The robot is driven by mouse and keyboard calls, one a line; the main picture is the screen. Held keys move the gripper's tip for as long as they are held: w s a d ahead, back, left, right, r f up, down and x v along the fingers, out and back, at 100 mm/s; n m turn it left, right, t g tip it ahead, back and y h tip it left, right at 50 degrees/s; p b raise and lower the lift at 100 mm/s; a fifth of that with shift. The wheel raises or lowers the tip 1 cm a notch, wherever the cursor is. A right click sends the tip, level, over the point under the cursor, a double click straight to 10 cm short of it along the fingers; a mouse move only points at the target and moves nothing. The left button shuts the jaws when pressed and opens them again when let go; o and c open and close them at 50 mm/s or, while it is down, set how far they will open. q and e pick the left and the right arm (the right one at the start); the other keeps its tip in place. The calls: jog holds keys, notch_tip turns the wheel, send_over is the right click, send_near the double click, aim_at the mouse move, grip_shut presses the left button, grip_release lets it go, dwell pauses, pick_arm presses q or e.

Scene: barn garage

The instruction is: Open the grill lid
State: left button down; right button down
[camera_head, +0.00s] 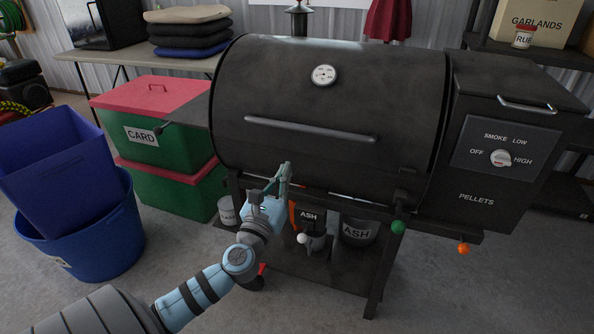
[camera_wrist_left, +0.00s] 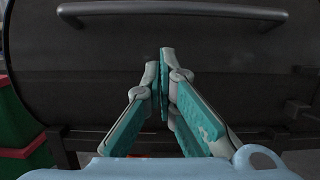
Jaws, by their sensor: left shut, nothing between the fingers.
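The grill (camera_head: 330,105) is a dark barrel smoker in the middle of the head view. Its lid (camera_head: 270,85) is down, with a round dial on it and a long grey bar handle (camera_head: 310,129) across its front. The handle also runs across the top of the left wrist view (camera_wrist_left: 175,17). My left gripper (camera_head: 285,170) is below the handle, left of its middle, and apart from it in the head view. In the left wrist view its fingers (camera_wrist_left: 166,65) are together with nothing between them. My right gripper is not in view.
A pellet box (camera_head: 485,199) with a dial adjoins the grill on the right. A side shelf (camera_head: 188,111), green bins with red lids (camera_head: 168,150) and blue tubs (camera_head: 75,200) stand left. Ash buckets (camera_head: 358,231) sit under the grill.

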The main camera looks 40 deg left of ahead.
aim_at(297, 142)
pick_arm(q)
jog(key=x, duration=0.4)
jog(key=r+x, duration=0.1)
jog(key=x, duration=0.4)
jog(key=shift+s+r, duration=0.1)
jog(key=shift+r, duration=0.1)
jog(key=shift+w+a+r, duration=0.1)
jog(key=shift+w, duration=0.25)
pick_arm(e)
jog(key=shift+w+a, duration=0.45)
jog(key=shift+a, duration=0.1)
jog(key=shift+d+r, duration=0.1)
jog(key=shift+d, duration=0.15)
